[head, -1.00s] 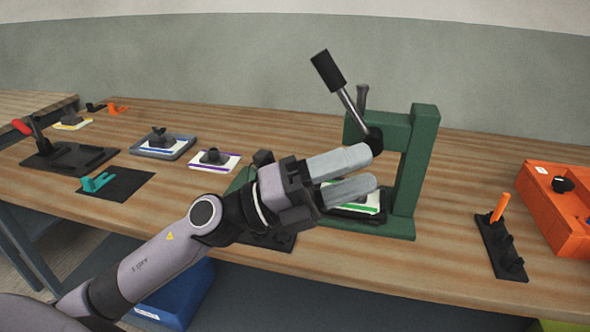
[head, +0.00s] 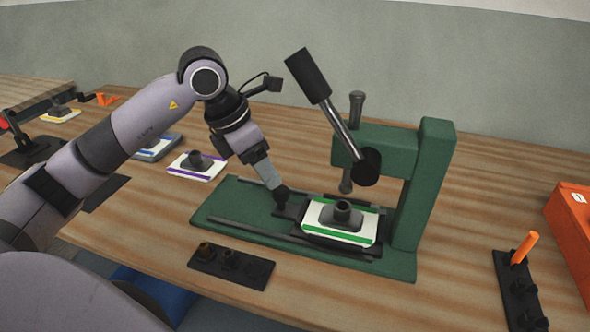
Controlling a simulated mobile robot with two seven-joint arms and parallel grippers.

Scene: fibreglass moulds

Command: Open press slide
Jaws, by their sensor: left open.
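The green press (head: 432,185) stands on the table with its black lever (head: 308,75) raised up and to the left. Its slide (head: 290,210) carries a white mould plate with green edges (head: 340,222) and a dark round piece on top. The plate sits under the press head, at the right end of the rails (head: 250,233). A dark knob (head: 282,196) stands at the slide's left end. My left gripper (head: 272,183) points down at this knob, its open fingers at or just above it; I cannot tell whether they touch. My right gripper is not in view.
A black holder with short pegs (head: 230,265) lies in front of the press. A purple-edged mould (head: 197,165) lies to the left. A black rack with an orange handle (head: 522,250) and an orange box (head: 572,232) stand right. The left rails are clear.

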